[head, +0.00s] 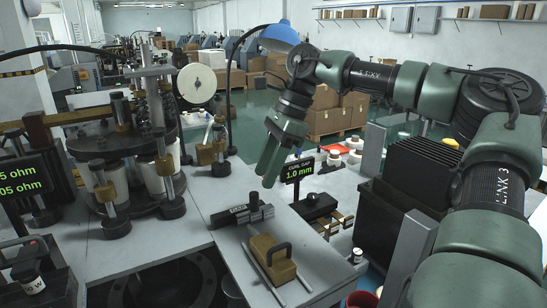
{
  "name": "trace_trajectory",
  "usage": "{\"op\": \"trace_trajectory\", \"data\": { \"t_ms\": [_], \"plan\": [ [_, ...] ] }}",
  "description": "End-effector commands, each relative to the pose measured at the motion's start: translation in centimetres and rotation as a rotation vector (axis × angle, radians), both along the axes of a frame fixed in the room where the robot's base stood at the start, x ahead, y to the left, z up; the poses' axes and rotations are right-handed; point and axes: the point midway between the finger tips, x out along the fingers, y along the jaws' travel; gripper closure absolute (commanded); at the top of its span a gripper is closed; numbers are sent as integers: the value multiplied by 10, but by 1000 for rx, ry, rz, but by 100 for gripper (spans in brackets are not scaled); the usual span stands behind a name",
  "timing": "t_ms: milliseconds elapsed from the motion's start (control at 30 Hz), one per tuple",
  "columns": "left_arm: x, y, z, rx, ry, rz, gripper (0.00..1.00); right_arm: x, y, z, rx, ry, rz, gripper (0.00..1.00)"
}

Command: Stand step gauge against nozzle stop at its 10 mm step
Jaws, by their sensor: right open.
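My right gripper (268,178) hangs from the arm on the right, fingers pointing down, open and with nothing visible between them. It is above and slightly right of a dark metal block (240,214) with a small label, which lies on the grey bench. Brass stepped pieces (334,222) sit right of it, beside a dark gauge base (318,205) with a green "1.0 mm" display (299,169). I cannot tell for certain which of these is the step gauge or the nozzle stop. My left gripper is not in view.
A brass block with a black handle (272,258) sits by two thin rods on the bench's front part. A round machine with posts and white cups (125,160) fills the left. A blue lamp (279,36) stands behind my right gripper.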

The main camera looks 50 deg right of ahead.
Motion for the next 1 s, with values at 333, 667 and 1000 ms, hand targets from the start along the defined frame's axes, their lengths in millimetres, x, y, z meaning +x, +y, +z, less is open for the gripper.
{"op": "trace_trajectory", "data": {
  "t_ms": [333,667,1000],
  "plan": [
    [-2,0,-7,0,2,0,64,-8,-14,42,-1,-1,1,59],
    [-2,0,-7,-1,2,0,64,-9,-15,45,0,-2,2,59],
    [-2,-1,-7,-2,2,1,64,-9,-15,44,0,-2,2,59]
  ]
}}
